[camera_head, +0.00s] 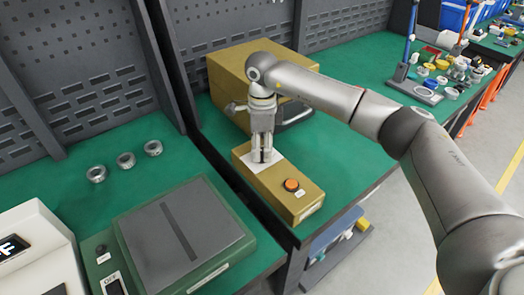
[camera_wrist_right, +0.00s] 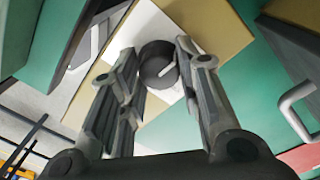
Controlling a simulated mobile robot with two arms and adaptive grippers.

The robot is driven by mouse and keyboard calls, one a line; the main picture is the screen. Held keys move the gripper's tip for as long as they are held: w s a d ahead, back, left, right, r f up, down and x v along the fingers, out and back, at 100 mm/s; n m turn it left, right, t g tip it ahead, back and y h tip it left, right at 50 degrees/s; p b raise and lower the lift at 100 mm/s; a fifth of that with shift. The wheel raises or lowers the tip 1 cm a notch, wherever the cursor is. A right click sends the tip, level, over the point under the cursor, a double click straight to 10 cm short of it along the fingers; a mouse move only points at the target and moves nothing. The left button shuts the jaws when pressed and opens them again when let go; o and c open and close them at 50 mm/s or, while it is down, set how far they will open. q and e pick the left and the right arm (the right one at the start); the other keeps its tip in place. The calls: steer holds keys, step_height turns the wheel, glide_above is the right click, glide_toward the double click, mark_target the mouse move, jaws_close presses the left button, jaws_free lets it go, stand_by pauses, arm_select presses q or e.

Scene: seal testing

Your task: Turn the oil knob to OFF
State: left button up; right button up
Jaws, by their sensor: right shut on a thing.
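The oil knob (camera_wrist_right: 156,64) is a dark round knob with a light pointer mark, seen in the right wrist view. It sits on a white plate (camera_wrist_right: 139,30) on top of a yellow box (camera_head: 303,202). In the head view the knob is hidden by my right gripper (camera_head: 262,158), which points down at the white plate. In the right wrist view the fingers of my right gripper (camera_wrist_right: 159,72) stand on both sides of the knob and are shut on it. I cannot read any label around the knob. My left gripper is not in view.
An orange button (camera_head: 291,184) is on the near end of the yellow box. A larger yellow box (camera_head: 228,84) stands behind. Several metal rings (camera_head: 125,160) and a green device with a grey lid (camera_head: 180,232) are on the left table. Green bench is free right of the box.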

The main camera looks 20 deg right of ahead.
mark_target(262, 149)
steer(key=shift+n, duration=0.5)
steer(key=o, duration=1)
steer(key=r, duration=1.2)
steer(key=shift+w+d, duration=0.1)
steer(key=shift+w, duration=0.2)
steer(key=shift+r, duration=0.1)
